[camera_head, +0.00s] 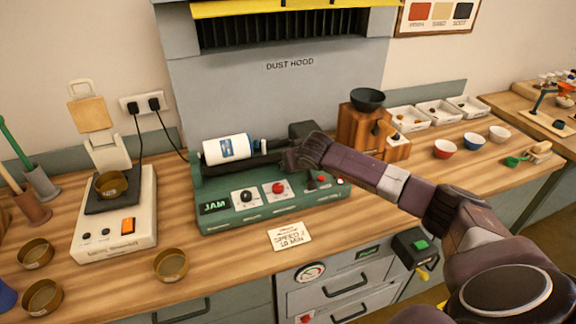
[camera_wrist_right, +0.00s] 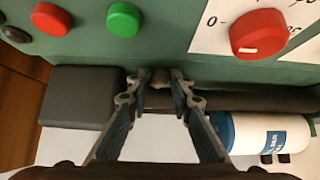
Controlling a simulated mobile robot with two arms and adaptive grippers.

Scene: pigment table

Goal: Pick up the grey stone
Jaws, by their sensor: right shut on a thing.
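The grey stone (camera_wrist_right: 160,76) shows in the right wrist view as a small grey-brown lump between the fingertips of my right gripper (camera_wrist_right: 161,84). The fingertips are shut on its sides, at the roller beside the green machine body. In the head view my right gripper (camera_head: 268,148) reaches over the green machine (camera_head: 220,198), to the right of the white jar (camera_head: 226,149). The stone cannot be made out there. The machine's display reads JAM (camera_head: 214,206). My left gripper is not in view.
The jar (camera_wrist_right: 265,133) lies close to my right gripper, and a dark block (camera_wrist_right: 85,97) stands on its other side. A wooden grinder (camera_head: 361,128) stands right of the machine. A scale (camera_head: 118,220) and several brass bowls (camera_head: 170,264) are at left. The dust hood (camera_head: 280,90) rises behind.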

